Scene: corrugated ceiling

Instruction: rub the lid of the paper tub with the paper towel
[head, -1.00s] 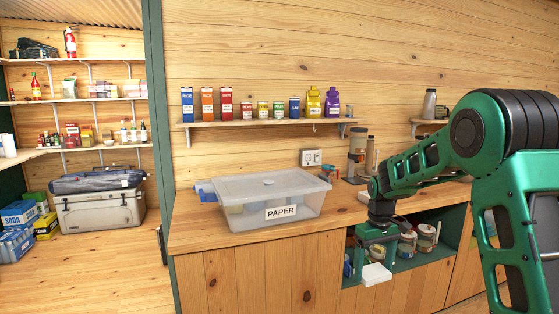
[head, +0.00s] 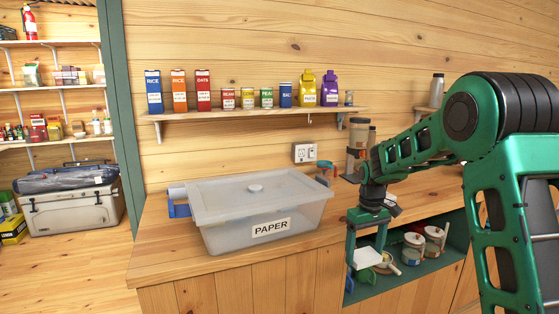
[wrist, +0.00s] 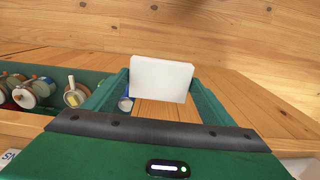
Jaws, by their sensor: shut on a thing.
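The paper tub (head: 225,232) is a translucent box labelled PAPER on the wooden counter. Its pale lid (head: 285,188) is on, with a small round knob on top. My gripper (head: 366,256) is in front of the counter, to the right of the tub and apart from it. It is shut on a white folded paper towel, seen in the head view (head: 363,258) and, between the fingers, in the wrist view (wrist: 161,79). The towel is below the counter top and does not touch the lid.
A blue holder with a pale roll (head: 178,200) stands left of the tub. A teal mug (head: 325,173) and a tall container (head: 358,140) stand behind it. An open green cubby (head: 445,255) with several jars lies under the counter. A shelf (head: 250,115) holds packets above.

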